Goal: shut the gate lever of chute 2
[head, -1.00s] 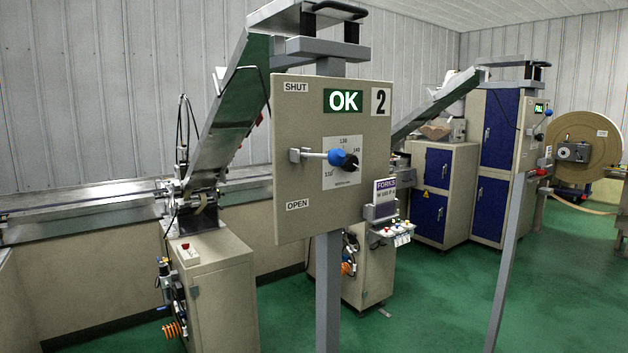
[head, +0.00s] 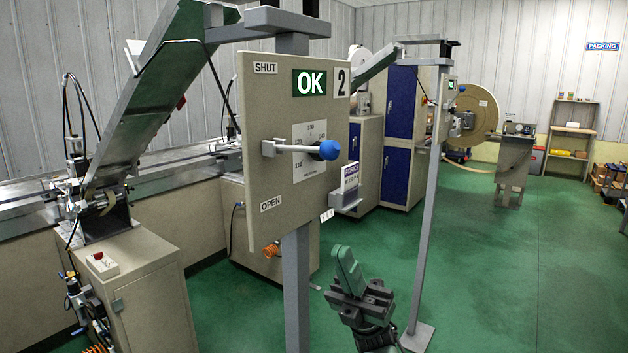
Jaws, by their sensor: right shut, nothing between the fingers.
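The panel of chute 2 (head: 232,222) stands on a grey post and carries a "2" plate, a lit green "OK" display (head: 310,83), a "SHUT" label at its upper left and an "OPEN" label at its lower left. Its gate lever (head: 297,148) has a grey bar and a blue ball knob (head: 329,150). The lever lies about level, between the two labels, with the knob to the right. My right gripper (head: 345,262) is shut and empty, below and slightly right of the knob, clear of the panel. My left gripper is not in view.
A sloping metal chute (head: 168,80) and a beige machine cabinet (head: 145,285) stand on the left. A second grey post (head: 424,215) stands right of my gripper. Blue-doored cabinets (head: 397,150) are behind. The green floor at the right is open.

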